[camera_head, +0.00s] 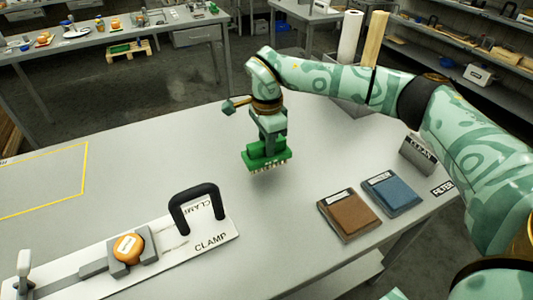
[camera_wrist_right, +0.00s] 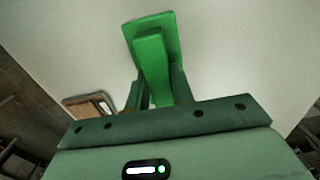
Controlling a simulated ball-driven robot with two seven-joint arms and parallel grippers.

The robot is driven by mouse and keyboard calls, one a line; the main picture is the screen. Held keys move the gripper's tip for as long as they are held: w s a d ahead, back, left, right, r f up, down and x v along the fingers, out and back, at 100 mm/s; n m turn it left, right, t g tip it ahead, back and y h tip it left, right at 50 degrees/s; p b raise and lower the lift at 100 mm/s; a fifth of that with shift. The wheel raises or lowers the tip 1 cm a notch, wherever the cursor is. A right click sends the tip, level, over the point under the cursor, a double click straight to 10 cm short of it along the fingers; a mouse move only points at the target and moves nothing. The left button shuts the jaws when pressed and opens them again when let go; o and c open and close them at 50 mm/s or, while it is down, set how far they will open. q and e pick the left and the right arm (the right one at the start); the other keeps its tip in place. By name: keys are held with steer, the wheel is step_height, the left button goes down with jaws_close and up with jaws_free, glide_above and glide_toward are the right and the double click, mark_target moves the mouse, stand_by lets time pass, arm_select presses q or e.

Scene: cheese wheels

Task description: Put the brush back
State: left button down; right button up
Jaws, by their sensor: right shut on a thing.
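A green brush (camera_head: 266,154) with pale bristles pointing down is held above the grey table. My right gripper (camera_head: 268,142) is shut on the brush's raised grip, and the bristles look clear of the table top. In the right wrist view the green brush (camera_wrist_right: 153,55) sits between the two fingers of the right gripper (camera_wrist_right: 158,92). My left gripper is not in view.
A clamp board (camera_head: 215,243) with a black handle and an orange-topped wheel (camera_head: 129,248) lies at the front left. A brown pad (camera_head: 348,214) and a blue pad (camera_head: 391,193) lie at the right, near a "CLEAN" sign (camera_head: 418,156). A yellow outline (camera_head: 80,172) marks the left. The table's middle is clear.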

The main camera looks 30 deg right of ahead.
step_height(320, 180, down, 4)
steer(key=shift+r+b, duration=0.25)
steer(key=shift+b, duration=0.2)
steer(key=shift+r, duration=0.1)
steer(key=o, duration=1)
steer(key=shift+c, duration=0.2)
step_height(320, 180, up, 12)
steer(key=p, duration=0.3)
